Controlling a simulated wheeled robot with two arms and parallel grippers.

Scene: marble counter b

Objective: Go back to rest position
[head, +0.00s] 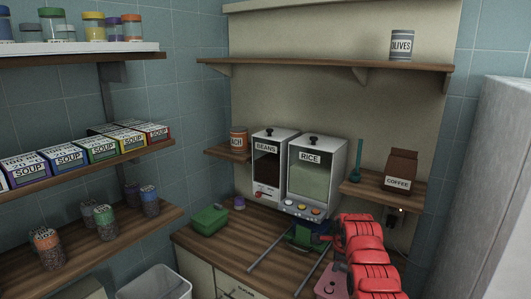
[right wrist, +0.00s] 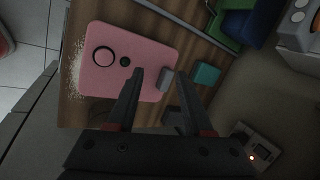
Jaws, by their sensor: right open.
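My right arm comes in from the lower right of the head view, with its red links in front of the counter's right end. Its gripper (head: 331,239) is small and dark there, below the rice dispenser. In the right wrist view the two dark fingers of the right gripper (right wrist: 160,80) stand apart. They are over or near a pink board-like object (right wrist: 110,62) with two dark round marks. I see nothing held between them. A small grey block (right wrist: 168,82) shows close to the fingertips. My left gripper is not in view.
The wooden counter (head: 222,255) carries a beans dispenser (head: 268,178), a rice dispenser (head: 315,181) and a green box (head: 209,220). A coffee bag (head: 401,170) stands on a small shelf (head: 372,198) close behind my right arm. Soup-box shelves line the left wall.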

